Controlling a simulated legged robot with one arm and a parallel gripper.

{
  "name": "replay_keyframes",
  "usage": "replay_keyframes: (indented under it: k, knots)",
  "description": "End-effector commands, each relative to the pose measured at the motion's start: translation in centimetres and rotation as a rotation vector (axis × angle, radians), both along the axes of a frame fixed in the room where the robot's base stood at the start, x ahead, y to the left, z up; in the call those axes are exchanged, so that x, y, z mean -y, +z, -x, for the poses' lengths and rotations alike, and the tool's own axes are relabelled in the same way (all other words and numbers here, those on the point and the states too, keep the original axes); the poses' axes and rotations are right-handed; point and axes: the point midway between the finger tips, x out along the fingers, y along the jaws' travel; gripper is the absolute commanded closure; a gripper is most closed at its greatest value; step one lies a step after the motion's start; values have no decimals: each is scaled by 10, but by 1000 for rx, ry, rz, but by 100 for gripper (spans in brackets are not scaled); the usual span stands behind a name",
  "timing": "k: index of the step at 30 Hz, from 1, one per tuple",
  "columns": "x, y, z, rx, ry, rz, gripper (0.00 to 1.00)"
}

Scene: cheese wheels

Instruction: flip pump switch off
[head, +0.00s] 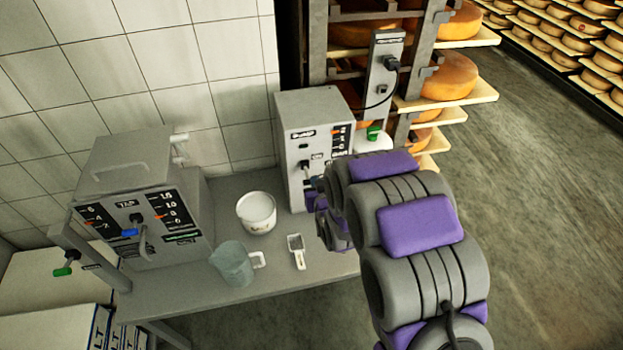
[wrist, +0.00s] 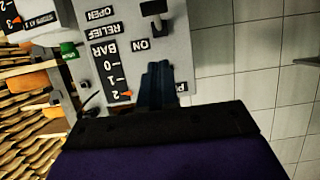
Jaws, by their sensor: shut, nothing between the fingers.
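The pump box (head: 288,112) is a grey cabinet at the back right of the bench in the head view. Its dark switch lever (head: 306,168) sits on the front panel below the ON label. In the wrist view the panel (wrist: 125,22) appears upside down, with the lever (wrist: 153,10) at the top edge, beyond ON. My gripper (wrist: 157,66) is shut and empty. Its fingertips show over the panel between the PUMP and ON labels, apart from the lever in the picture. Whether they touch the panel cannot be told. In the head view my arm mostly hides the gripper.
A second control box (head: 125,168) marked TAP stands at the left. A white tub (head: 257,212), a clear jug (head: 232,264) and a small scoop (head: 296,252) lie on the bench (head: 185,290). A green handle (head: 374,133) and cheese racks (head: 440,100) are right of the pump box.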

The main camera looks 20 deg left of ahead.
Motion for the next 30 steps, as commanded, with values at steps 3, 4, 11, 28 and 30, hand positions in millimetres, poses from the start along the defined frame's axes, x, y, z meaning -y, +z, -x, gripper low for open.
replay_keyframes:
  k: [3,4,11,28,30]
  knots:
    - [9,9,18,2,1,1,100]
    - [11,10,23,2,1,2,100]
    - [22,19,39,-2,0,2,100]
    - [29,19,50,1,0,0,100]
    - [29,19,50,1,0,0,100]
